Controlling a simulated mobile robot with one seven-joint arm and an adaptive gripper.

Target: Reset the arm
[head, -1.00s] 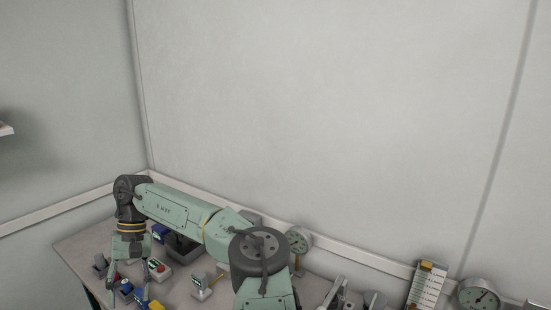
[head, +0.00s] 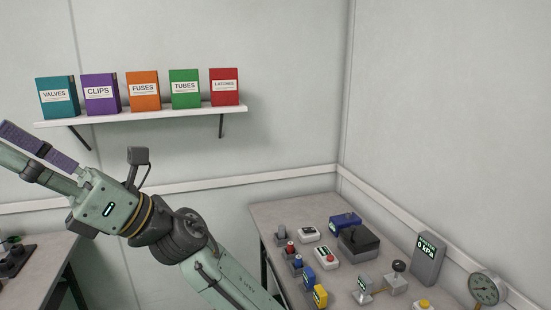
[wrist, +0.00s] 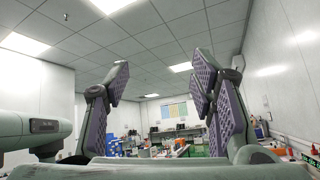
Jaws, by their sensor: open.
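My arm reaches up and to the left in the head view, in front of the wall. My gripper (head: 14,143) is at the left edge of that view, raised and tipped up to the left, with part of its fingers cut off by the edge. In the wrist view my gripper (wrist: 160,75) shows two fingers with purple pads standing well apart. Nothing is between them but the far room and ceiling.
A white wall shelf (head: 150,116) holds several labelled boxes above my arm. Another table (head: 30,275) stands at lower left. The wall between is bare.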

